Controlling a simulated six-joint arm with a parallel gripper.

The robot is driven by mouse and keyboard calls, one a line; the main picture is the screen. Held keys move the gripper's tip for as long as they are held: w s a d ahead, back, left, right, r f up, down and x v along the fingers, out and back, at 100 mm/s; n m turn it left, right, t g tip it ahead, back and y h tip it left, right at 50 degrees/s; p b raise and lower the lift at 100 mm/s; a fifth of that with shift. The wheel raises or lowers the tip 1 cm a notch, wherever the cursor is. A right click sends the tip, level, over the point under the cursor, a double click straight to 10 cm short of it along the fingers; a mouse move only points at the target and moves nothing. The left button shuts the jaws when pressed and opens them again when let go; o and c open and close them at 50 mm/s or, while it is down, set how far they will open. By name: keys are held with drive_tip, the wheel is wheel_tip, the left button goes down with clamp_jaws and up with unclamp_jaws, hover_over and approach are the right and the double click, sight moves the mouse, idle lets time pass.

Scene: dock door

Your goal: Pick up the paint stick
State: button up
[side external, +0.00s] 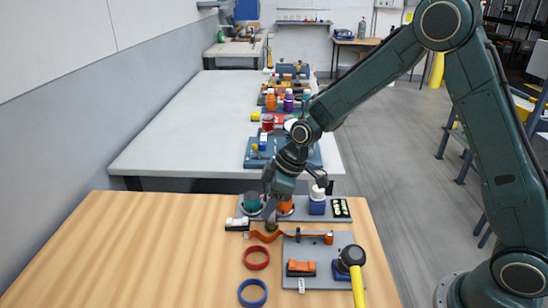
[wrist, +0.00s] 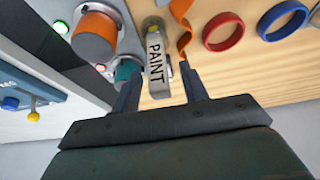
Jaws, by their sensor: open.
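The paint stick (wrist: 156,62) is a pale bar with dark PAINT lettering and an olive-grey end, at the upper middle of the wrist view. In the side view a white and black end of what looks like the paint stick (side external: 237,222) shows left of my gripper (side external: 269,208), which hides part of it. In the wrist view my gripper (wrist: 160,82) is open. Its two fingers point toward the stick, one on each side of its near end. Whether they touch it I cannot tell.
A teal knob (side external: 252,202) and an orange knob (wrist: 95,35) stand close beside the stick. An orange wavy strip (side external: 265,237) lies on its other side. A red ring (side external: 256,257) and a blue ring (side external: 252,292) lie farther off. The wooden table's left side is clear.

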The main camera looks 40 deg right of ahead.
drive_tip(key=shift+w+a+f, duration=0.1)
drive_tip(key=shift+f, duration=0.2)
clamp_jaws()
drive_tip(key=shift+r, duration=0.15)
idle(0.4)
wheel_tip(320, 180, up, 20)
idle(0.6)
drive_tip(key=shift+f, duration=0.25)
idle(0.4)
